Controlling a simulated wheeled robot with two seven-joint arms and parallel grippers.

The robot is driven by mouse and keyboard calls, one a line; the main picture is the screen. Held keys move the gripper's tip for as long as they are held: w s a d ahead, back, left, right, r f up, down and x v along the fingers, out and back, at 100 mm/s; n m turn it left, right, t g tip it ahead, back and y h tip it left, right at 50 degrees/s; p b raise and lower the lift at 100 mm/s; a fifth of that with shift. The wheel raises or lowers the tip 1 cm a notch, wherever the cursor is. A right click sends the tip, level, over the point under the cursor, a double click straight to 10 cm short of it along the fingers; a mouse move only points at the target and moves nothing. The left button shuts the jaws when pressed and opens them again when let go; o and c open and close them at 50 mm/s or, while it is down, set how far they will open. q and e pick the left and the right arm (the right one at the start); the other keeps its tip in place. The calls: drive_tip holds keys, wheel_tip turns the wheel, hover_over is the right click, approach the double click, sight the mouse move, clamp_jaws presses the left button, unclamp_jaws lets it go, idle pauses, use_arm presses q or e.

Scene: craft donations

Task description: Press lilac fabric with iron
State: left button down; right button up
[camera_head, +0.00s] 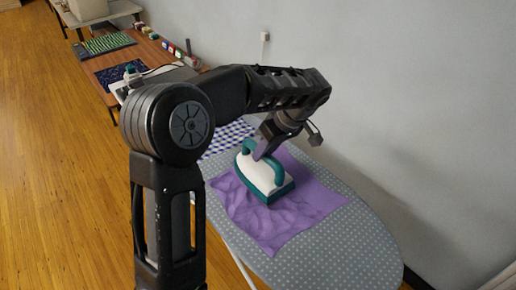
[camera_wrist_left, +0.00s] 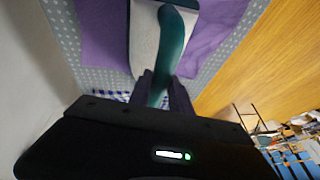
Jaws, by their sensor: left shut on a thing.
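The lilac fabric (camera_head: 275,225) lies on the grey dotted ironing board (camera_head: 365,250). Its left and front part is wrinkled; the part to the right of the iron looks smoother. The white and teal iron (camera_head: 268,178) is on the fabric, and its underside is hidden. My left gripper (camera_head: 262,152) is shut on the iron's teal handle. In the left wrist view the gripper (camera_wrist_left: 162,90) holds the handle (camera_wrist_left: 172,45) between its fingers, with lilac fabric (camera_wrist_left: 212,28) on both sides. My right gripper is in neither view.
A blue and white checked cloth (camera_head: 228,138) lies on the board behind the lilac fabric. A grey wall (camera_head: 420,120) runs close along the right. A wooden table (camera_head: 120,65) with several craft items stands at the back left. Wooden floor (camera_head: 60,180) is open at left.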

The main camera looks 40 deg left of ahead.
sight(281, 168)
use_arm(q)
drive_tip(key=d, duration=0.2)
drive_tip(key=s+d+b, duration=0.1)
drive_tip(key=d, duration=0.1)
drive_tip(key=shift+s+f, duration=0.1)
drive_tip(key=shift+f, duration=0.05)
drive_tip(key=shift+s+d, duration=0.1)
drive_tip(key=shift+d, duration=0.3)
drive_tip(key=shift+s+d, duration=0.2)
drive_tip(key=shift+d, duration=0.35)
drive_tip(key=shift+s+d, duration=0.15)
drive_tip(key=shift+d, duration=0.35)
drive_tip(key=shift+r+p, duration=0.2)
drive_tip(key=shift+p, duration=0.15)
